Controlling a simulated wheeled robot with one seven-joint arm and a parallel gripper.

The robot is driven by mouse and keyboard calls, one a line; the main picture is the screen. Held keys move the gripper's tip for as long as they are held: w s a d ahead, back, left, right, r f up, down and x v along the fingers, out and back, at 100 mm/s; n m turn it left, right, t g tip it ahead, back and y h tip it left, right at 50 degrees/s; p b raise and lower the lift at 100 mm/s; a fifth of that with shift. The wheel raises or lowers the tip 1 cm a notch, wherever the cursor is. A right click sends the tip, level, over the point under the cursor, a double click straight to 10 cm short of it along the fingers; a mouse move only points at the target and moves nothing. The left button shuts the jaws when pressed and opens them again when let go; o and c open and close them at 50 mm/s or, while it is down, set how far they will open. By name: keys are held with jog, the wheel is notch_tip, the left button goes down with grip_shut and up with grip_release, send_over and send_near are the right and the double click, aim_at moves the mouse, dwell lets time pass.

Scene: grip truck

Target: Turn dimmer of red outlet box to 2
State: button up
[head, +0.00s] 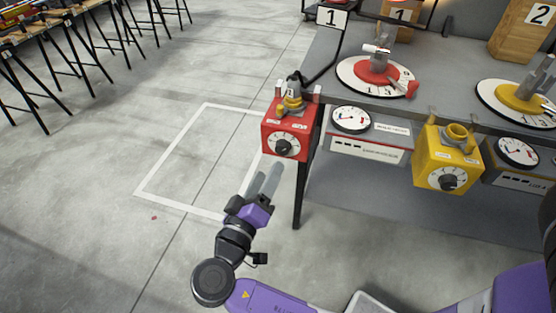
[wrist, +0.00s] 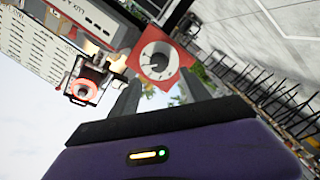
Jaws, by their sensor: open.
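The red outlet box (head: 289,130) hangs at the left front corner of the grey table. A black dimmer knob (head: 285,146) on a white dial faces me on its front. In the wrist view the red box (wrist: 160,59) shows just beyond my fingertips, with its dial and dark knob (wrist: 157,62) between them. My gripper (head: 268,177) is open and empty, a little below and in front of the dial, apart from the knob. Its fingers also show in the wrist view (wrist: 152,97). The dial's numbers are too small to read.
A yellow outlet box (head: 447,157) with a similar knob hangs further right on the table edge (head: 430,107). A round gauge (head: 351,119) sits beside the red box. A red turntable (head: 376,72) stands on the table. The floor to the left is free inside a white outline.

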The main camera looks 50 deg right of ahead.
aim_at(280, 151)
jog(key=x, duration=0.7)
jog(key=shift+d, duration=0.35)
jog(key=shift+c, duration=0.2)
grip_shut()
jog(key=n+p, duration=0.4)
jog(key=shift+f+n+p, duration=0.1)
jog(key=shift+n+p, duration=1.15)
jog(key=shift+n, duration=0.55)
jog(key=shift+f+n, duration=0.1)
jog(key=shift+n, duration=0.2)
